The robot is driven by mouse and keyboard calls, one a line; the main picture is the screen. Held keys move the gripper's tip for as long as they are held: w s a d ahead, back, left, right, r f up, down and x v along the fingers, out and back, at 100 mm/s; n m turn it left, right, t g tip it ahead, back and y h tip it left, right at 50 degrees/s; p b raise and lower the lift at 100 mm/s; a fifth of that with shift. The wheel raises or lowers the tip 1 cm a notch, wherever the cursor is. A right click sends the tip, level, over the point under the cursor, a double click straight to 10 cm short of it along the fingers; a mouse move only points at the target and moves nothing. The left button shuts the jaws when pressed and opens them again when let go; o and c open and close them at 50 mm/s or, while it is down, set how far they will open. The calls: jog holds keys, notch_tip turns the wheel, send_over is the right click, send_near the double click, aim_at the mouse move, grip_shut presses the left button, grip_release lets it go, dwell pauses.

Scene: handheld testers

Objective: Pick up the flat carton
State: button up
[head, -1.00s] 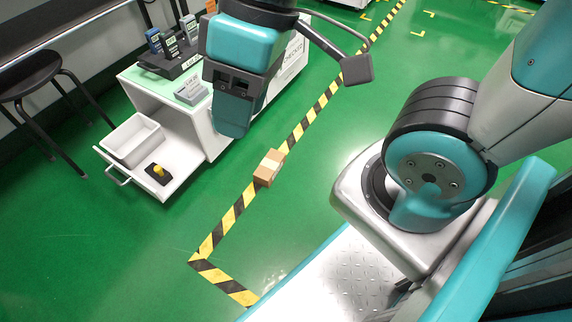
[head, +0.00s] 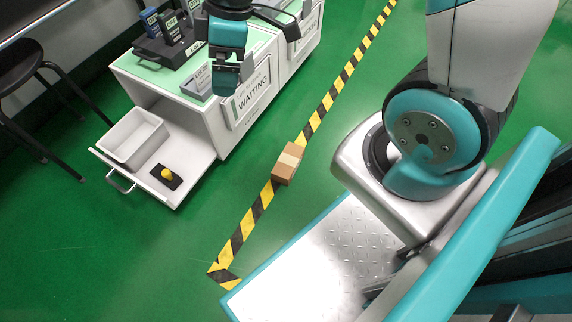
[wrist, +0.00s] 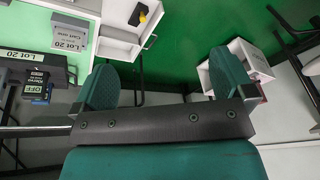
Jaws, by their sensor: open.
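A small brown cardboard carton (head: 287,163) with a paler strip of tape lies on the green floor, across the yellow-black line, in the head view. My gripper (head: 226,84) is above the near end of the white cabinet, away from the carton and up and left of it in the picture. In the wrist view my gripper (wrist: 165,80) has its two teal fingers wide apart with nothing between them. The carton does not show in the wrist view.
The white cabinet (head: 240,105) has an open drawer (head: 180,188) holding a white bin (head: 132,138) and a yellow knob (head: 168,173). A grey box (head: 197,82) and a tester rack (head: 170,45) stand on top. A black stool (head: 22,70) is at left. Floor around the carton is open.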

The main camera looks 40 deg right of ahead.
jog(key=w+d+f+n+h+b, duration=0.1)
jog(key=w+d+f+n, duration=0.15)
jog(key=f, duration=0.45)
jog(key=w+d+f+n+b, duration=0.1)
jog(key=w+d+f, duration=0.1)
jog(key=d+f, duration=0.3)
jog(key=n+h+b, duration=0.2)
jog(key=n, duration=0.5)
send_over(288, 160)
notch_tip(288, 160, down, 24)
jog(key=shift+n+g, duration=0.25)
jog(key=shift+g, duration=0.05)
jog(key=f+b, duration=0.7)
jog(key=f, duration=0.5)
jog(key=shift+d, duration=0.2)
notch_tip(288, 160, down, 6)
jog(key=b, duration=0.5)
jog(key=shift+a, duration=0.1)
jog(key=c, duration=1.1)
